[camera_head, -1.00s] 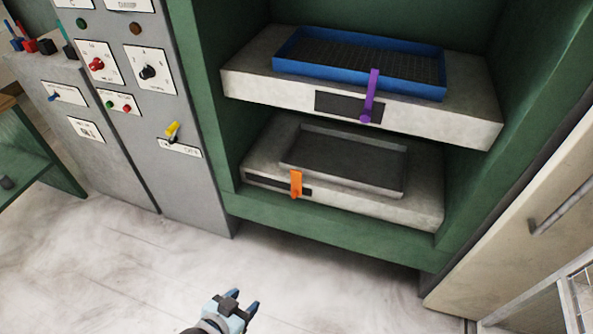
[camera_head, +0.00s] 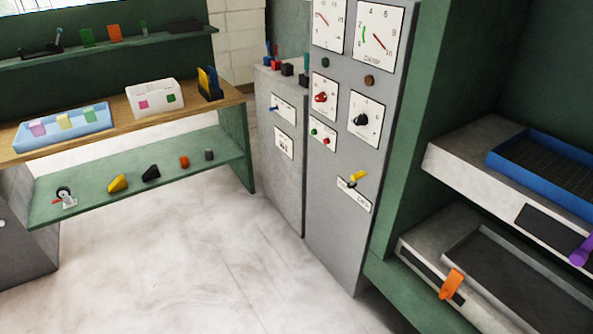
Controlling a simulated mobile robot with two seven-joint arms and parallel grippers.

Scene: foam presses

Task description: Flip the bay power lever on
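A tall grey control cabinet (camera_head: 335,225) stands at the centre of the head view. A yellow lever (camera_head: 359,176) sits low on its front, tilted up and to the right above a white label. A shorter grey cabinet (camera_head: 285,185) stands to its left, with a small blue lever (camera_head: 274,108) on a white plate, lying nearly sideways. The labels are too small to read, so I cannot tell which lever is the bay power lever. Neither of my grippers is in view.
A green press frame (camera_head: 405,130) stands at right; its presses have a purple handle (camera_head: 582,250) and an orange handle (camera_head: 452,283). A wooden-topped bench (camera_head: 118,128) with bins and a lower shelf (camera_head: 100,200) is at left. The floor (camera_head: 190,260) before the cabinets is clear.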

